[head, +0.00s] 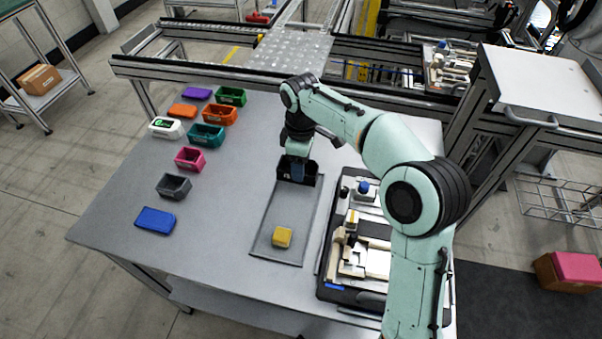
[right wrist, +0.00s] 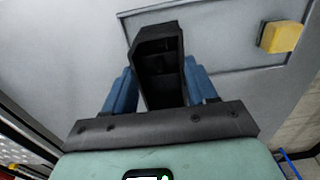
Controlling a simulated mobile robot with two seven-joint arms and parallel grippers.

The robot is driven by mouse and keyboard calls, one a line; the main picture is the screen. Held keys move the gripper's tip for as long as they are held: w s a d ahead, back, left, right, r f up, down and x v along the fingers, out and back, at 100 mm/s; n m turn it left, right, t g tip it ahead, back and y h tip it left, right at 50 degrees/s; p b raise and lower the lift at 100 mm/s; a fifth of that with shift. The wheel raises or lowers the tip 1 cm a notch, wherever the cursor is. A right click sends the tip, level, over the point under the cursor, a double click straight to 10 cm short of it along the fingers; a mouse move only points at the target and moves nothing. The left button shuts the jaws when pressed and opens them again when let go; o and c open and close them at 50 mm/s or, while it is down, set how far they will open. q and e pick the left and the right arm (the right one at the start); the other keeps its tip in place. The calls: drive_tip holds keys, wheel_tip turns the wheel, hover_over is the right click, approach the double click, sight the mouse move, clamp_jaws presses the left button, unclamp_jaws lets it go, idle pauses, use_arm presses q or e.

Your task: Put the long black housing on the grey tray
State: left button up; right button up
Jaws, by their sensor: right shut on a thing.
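The long black housing (head: 311,170) is at the far end of the grey tray (head: 263,240) in the head view. In the right wrist view the housing (right wrist: 158,68) is an open black box between two blue fingers. My right gripper (head: 297,172) is shut on it, coming down from above. Whether the housing touches the tray or hangs just over it I cannot tell. A yellow block (head: 282,236) lies on the near part of the tray and also shows in the right wrist view (right wrist: 281,37). My left gripper is not in view.
Several coloured bins and lids, such as the dark grey bin (head: 173,186) and blue lid (head: 155,220), stand on the left of the table (head: 215,260). A black fixture pallet (head: 335,292) with pale parts lies right of the tray. The table between bins and tray is clear.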

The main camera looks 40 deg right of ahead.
drive_tip(key=shift+f+b, duration=0.3)
drive_tip(key=shift+f, duration=1.6)
drive_tip(key=shift+f, duration=0.2)
drive_tip(key=o, duration=1.1)
wheel_tip(320, 180, up, 12)
drive_tip(key=p, duration=0.2)
drive_tip(key=shift+r+p, duration=0.25)
drive_tip(key=shift+p, duration=0.15)
